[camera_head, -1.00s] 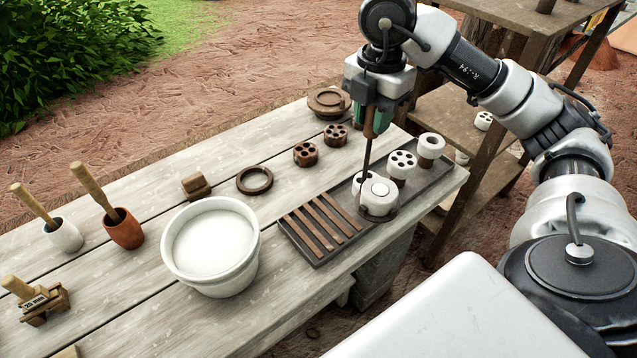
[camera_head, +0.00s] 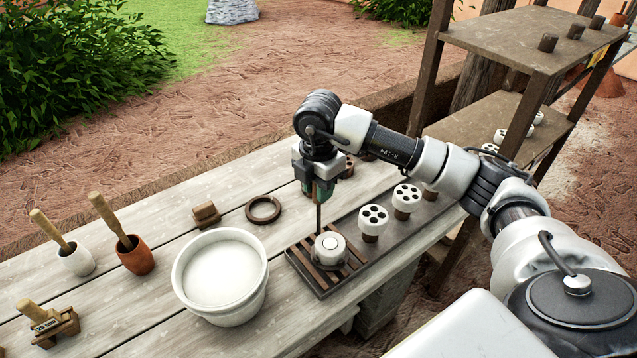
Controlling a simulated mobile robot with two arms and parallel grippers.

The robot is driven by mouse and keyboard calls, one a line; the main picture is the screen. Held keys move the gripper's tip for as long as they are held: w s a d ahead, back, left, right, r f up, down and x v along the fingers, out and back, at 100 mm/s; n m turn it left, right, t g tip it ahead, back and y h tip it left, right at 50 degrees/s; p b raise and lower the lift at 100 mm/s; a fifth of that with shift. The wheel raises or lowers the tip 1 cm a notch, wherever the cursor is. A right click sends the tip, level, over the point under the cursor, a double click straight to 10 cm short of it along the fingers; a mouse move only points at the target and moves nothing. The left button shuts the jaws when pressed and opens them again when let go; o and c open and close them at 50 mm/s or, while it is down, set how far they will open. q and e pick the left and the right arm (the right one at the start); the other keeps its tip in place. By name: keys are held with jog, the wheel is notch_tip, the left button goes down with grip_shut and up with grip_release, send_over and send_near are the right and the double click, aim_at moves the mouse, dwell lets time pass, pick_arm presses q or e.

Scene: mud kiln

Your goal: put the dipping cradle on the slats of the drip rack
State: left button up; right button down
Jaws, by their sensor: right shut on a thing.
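My right gripper (camera_head: 318,190) is shut on the upright handle of the dipping cradle (camera_head: 319,217). The cradle's thin dark rod hangs down from the jaws, and a round white piece (camera_head: 330,246) sits at its bottom. The drip rack (camera_head: 322,291) is a dark tray with brown slats at its left end. The cradle is over these slats, toward their right side. I cannot tell whether its bottom touches them or hangs just above. The white piece hides the slats behind it. My left gripper is not in view.
White pieces with holes (camera_head: 373,222) stand on brown supports on the tray's right part. A white tub (camera_head: 222,272) of pale liquid stands close left of the rack. A dark ring (camera_head: 263,209) and a brown block (camera_head: 206,215) lie behind. A shelf (camera_head: 535,38) stands at the right.

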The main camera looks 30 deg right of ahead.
jog(key=shift+f, duration=0.15)
jog(key=c, duration=0.9)
grip_release()
notch_tip(320, 180, up, 8)
jog(key=shift+f+b, duration=0.2)
jog(key=shift+b, duration=0.65)
jog(key=shift+r+p, duration=0.35)
jog(key=shift+r, duration=2)
